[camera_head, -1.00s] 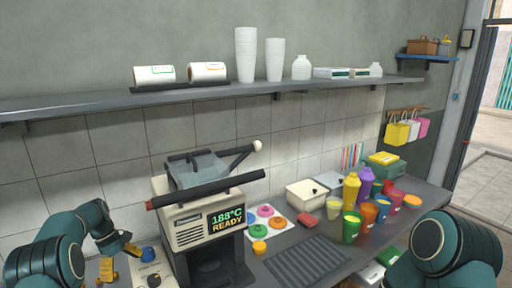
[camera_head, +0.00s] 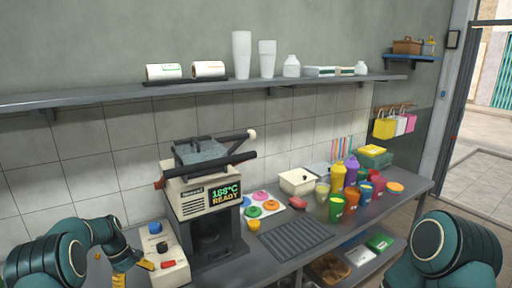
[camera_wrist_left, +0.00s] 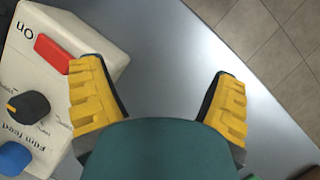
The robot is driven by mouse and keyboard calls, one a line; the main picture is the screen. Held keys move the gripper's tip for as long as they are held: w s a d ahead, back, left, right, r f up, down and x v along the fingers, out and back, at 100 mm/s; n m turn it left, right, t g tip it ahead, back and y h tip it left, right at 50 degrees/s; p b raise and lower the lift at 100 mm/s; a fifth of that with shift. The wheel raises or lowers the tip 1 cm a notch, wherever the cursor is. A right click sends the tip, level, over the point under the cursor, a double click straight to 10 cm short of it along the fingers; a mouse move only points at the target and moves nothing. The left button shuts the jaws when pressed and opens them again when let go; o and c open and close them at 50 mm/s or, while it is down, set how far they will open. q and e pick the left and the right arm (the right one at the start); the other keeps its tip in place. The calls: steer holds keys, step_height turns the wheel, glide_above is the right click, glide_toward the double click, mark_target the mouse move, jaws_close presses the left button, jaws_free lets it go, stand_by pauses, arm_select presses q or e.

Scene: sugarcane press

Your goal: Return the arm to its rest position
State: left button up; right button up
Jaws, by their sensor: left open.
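My left gripper (camera_head: 132,273) is at the lower left of the head view, beside the control box (camera_head: 164,255) with its blue and black knobs and red switch. In the left wrist view the two yellow fingers of my left gripper (camera_wrist_left: 158,95) are spread apart with nothing between them. The control box (camera_wrist_left: 95,35) lies close beside the left finger, with its red switch (camera_wrist_left: 52,53) next to the fingertip. I cannot tell whether they touch. My right arm shows at the lower right of the head view, but its gripper is out of view.
The sealing machine (camera_head: 205,200) reading 188°C READY stands right of the control box. Coloured cups (camera_head: 337,208), a white container (camera_head: 297,182) and a ribbed mat (camera_head: 295,238) are on the counter. A wall shelf (camera_head: 110,97) runs above. Bare counter shows between the fingers.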

arm_select(q)
steer(key=shift+m, duration=0.6)
steer(key=d+f, duration=0.2)
steer(key=s+d+f, duration=0.1)
steer(key=d+f, duration=0.1)
steer(key=f, duration=0.1)
steer(key=shift+s, duration=0.15)
steer(key=s+d+f+m+t+b, duration=0.1)
steer(key=s+d+f+m, duration=0.3)
steer(key=s+d+f, duration=0.55)
steer(key=s+d+r+m+t+b, duration=0.1)
steer(key=s+d+m, duration=0.4)
steer(key=s+d, duration=0.8)
steer(key=shift+s+d+r+t, duration=0.25)
steer(key=shift+s+t, duration=0.45)
steer(key=shift+s, duration=0.55)
steer(key=shift+c, duration=0.5)
